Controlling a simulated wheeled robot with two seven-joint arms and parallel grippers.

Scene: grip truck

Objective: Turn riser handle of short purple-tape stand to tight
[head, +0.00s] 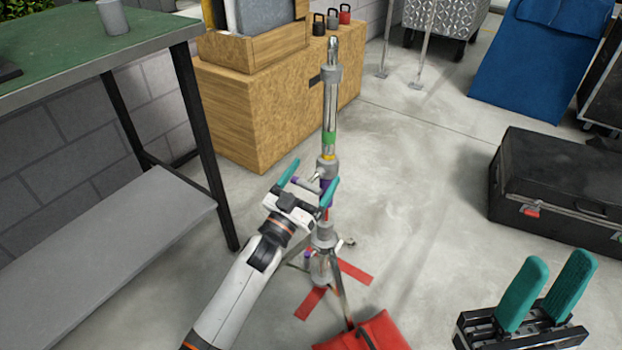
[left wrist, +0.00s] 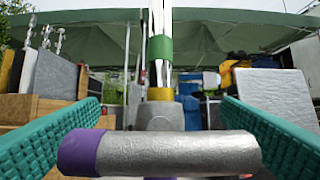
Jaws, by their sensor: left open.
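The stand (head: 329,115) is an upright grey metal pole with green, yellow and purple bands, on spread legs in the middle of the head view. Its riser handle (head: 303,182) is a short silver bar with a purple end, pointing left from the collar. In the left wrist view the handle (left wrist: 175,153) lies crosswise, with its purple end left. My left gripper (head: 311,181) is open, its teal fingers on either side of the handle, not visibly closed on it. My right gripper (head: 558,264) is open and empty at the lower right, away from the stand.
A red sandbag (head: 368,334) lies by the stand's legs, over red floor tape (head: 355,272). A green-topped table (head: 90,55) stands left, and a wooden crate (head: 235,115) behind. A black case (head: 560,185) is at right. The floor between is clear.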

